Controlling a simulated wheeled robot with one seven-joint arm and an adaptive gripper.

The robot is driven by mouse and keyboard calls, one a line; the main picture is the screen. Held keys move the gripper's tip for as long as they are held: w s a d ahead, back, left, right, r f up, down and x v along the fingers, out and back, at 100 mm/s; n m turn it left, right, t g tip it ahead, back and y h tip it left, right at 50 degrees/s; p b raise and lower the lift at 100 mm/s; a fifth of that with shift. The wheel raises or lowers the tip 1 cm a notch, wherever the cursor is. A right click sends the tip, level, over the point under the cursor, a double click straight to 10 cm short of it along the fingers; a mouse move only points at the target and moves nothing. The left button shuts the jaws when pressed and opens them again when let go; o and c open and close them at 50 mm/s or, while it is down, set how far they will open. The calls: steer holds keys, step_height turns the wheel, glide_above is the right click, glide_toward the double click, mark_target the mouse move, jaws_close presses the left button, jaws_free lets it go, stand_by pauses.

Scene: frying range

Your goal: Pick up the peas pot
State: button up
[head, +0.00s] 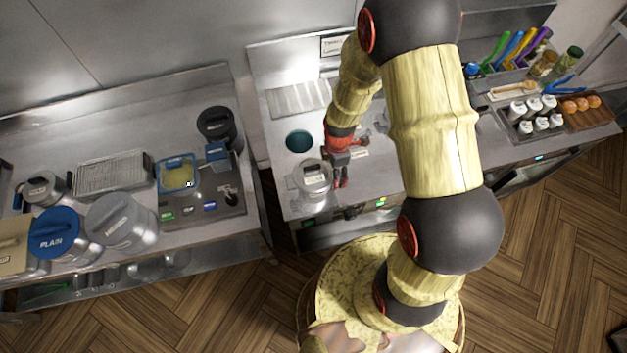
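A silver lidded pot (312,179) stands near the front left of the middle counter. It has a bar handle on its lid, and I cannot read any label on it, so I cannot confirm that it is the peas pot. My gripper (335,170) is low at the right side of this pot, pointing down, with its dark and red fingers close to the rim. I cannot tell whether it touches the pot or how wide the fingers stand. The pot is upright on the counter.
A round dark opening (299,141) lies behind the pot. On the left counter are a large silver canister (122,224), a blue-lidded canister (55,233), a black pot (216,125) and a yellow-filled tub (178,174). A shaker tray (533,123) stands right. A floor gap separates the counters.

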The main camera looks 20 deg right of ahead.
steer(key=c, duration=1.4)
steer(key=shift+r, duration=0.1)
steer(key=shift+c, duration=0.3)
